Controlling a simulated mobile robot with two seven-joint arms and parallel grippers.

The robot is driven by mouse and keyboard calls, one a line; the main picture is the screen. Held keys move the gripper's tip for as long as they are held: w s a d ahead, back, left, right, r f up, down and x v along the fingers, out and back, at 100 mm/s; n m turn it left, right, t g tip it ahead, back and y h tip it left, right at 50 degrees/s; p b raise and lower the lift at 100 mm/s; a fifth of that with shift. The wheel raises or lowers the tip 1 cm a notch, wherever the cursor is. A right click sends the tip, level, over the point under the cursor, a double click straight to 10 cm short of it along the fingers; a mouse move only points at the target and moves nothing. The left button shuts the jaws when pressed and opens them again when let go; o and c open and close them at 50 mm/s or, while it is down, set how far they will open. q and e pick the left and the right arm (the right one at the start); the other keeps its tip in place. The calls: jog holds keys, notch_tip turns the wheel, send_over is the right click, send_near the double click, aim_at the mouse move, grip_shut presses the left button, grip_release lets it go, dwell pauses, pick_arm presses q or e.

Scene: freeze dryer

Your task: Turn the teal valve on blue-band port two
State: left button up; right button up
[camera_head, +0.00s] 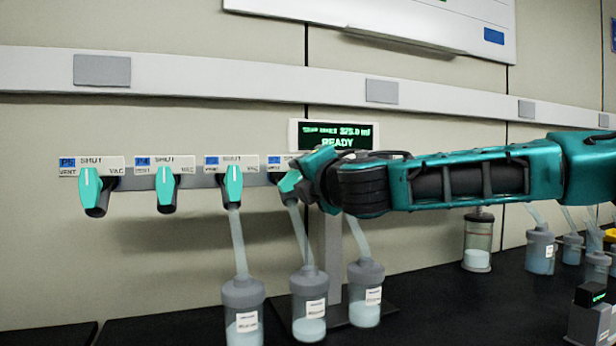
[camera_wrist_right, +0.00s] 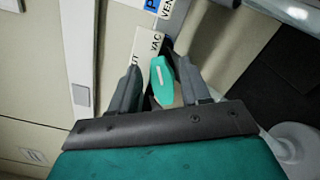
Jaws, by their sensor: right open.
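A row of teal valve handles runs along the manifold in the head view, each under a small label with a blue band. The fourth handle from the left (camera_head: 288,182) is partly hidden by my right gripper (camera_head: 305,180), and its label (camera_head: 275,161) is partly covered, so I cannot read its number surely. In the right wrist view a teal valve handle (camera_wrist_right: 162,82) lies between the two fingers of my right gripper (camera_wrist_right: 160,76). The fingers are open, one on each side, with a visible gap around the handle. My left gripper is not in view.
Other teal handles hang at the left, at P5 (camera_head: 91,185), P4 (camera_head: 166,185) and a third port (camera_head: 234,183). Flasks (camera_head: 243,305) hang below on clear tubes. A READY display (camera_head: 338,136) is above the gripper. The black bench (camera_head: 450,315) lies below.

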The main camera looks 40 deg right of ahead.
jog(key=shift+s, duration=0.15)
jog(key=v, duration=1.2)
jog(key=shift+s+a, duration=0.15)
jog(key=shift+s, duration=0.15)
